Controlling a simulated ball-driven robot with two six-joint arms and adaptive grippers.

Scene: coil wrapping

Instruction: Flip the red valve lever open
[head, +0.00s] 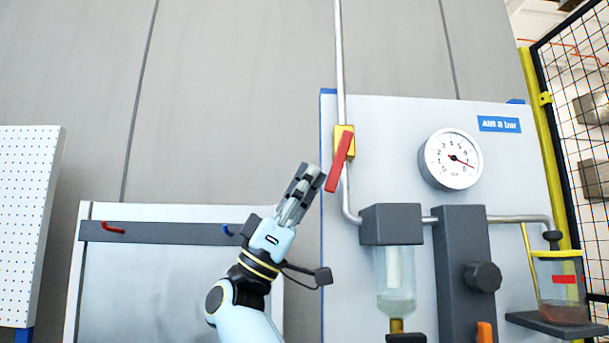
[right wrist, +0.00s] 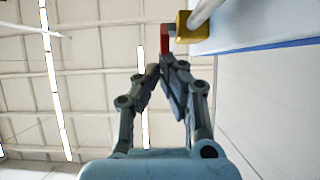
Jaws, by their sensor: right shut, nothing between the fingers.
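The red valve lever (head: 340,162) hangs from a yellow valve body (head: 350,140) on a vertical metal pipe. It slants down and to the left across the pipe. My right gripper (head: 312,172) is shut and empty, with its fingertips just left of the lever's lower end. In the right wrist view the shut fingertips (right wrist: 167,60) are close to the red lever (right wrist: 167,40), with the yellow valve body (right wrist: 183,26) to the right. I cannot tell whether the fingertips touch the lever. My left gripper is not in view.
A pressure gauge (head: 451,159) and a blue "AIR 8 bar" label (head: 499,124) are on the light panel (head: 400,120) to the right. A filter bowl (head: 395,275) and a dark knob (head: 482,277) sit below. A grey rail (head: 165,232) with small hooks is at the left.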

